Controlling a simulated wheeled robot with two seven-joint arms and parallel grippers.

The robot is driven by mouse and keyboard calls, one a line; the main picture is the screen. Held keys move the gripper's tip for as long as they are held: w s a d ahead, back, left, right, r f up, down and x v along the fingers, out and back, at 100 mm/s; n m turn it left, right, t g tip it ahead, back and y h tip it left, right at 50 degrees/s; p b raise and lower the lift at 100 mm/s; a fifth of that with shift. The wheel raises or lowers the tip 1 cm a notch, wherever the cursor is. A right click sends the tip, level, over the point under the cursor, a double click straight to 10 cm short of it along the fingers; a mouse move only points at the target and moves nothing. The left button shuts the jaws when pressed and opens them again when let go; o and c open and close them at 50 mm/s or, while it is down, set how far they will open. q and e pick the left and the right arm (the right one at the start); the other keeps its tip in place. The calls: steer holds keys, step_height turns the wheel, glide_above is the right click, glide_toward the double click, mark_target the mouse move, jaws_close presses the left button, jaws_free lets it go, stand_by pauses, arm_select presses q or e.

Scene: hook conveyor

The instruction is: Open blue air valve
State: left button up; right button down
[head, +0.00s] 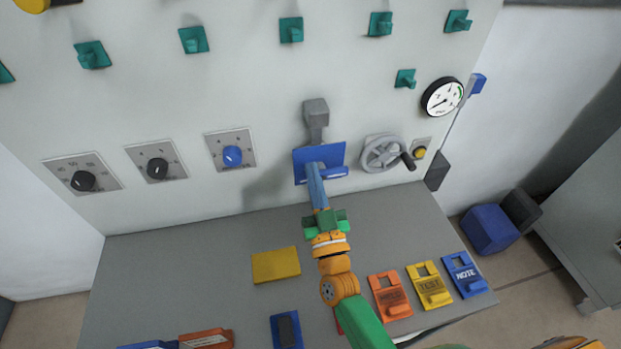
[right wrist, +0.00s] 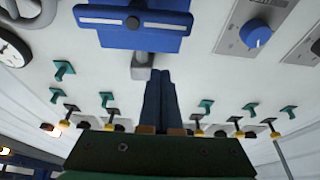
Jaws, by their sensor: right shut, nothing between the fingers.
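A blue plate-like piece (head: 333,154) with a lip along its lower edge sits on the wall panel, below a grey block (head: 316,112). In the right wrist view the blue piece (right wrist: 130,35) has a pale bar and a dark round pin. My right gripper (head: 314,170) is shut and empty, its fingertips in front of the blue piece. I cannot tell whether they touch it. A small blue handle (head: 478,83) stands on a thin pipe by the gauge (head: 442,97). Which blue part is the air valve is not labelled. My left gripper is not in view.
A blue knob (head: 232,156) and two black knobs are on the panel to the left. A grey handwheel (head: 381,153) is close on the right. Green hooks (head: 291,30) line the panel above. The grey table (head: 200,255) below holds a yellow block (head: 276,265) and several tags.

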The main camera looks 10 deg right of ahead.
mark_target(323, 175)
steer(key=w+f+b, duration=0.1)
steer(key=b, duration=0.1)
steer(key=w+f+b, duration=0.1)
steer(key=f+b, duration=0.1)
steer(key=shift+f, duration=0.15)
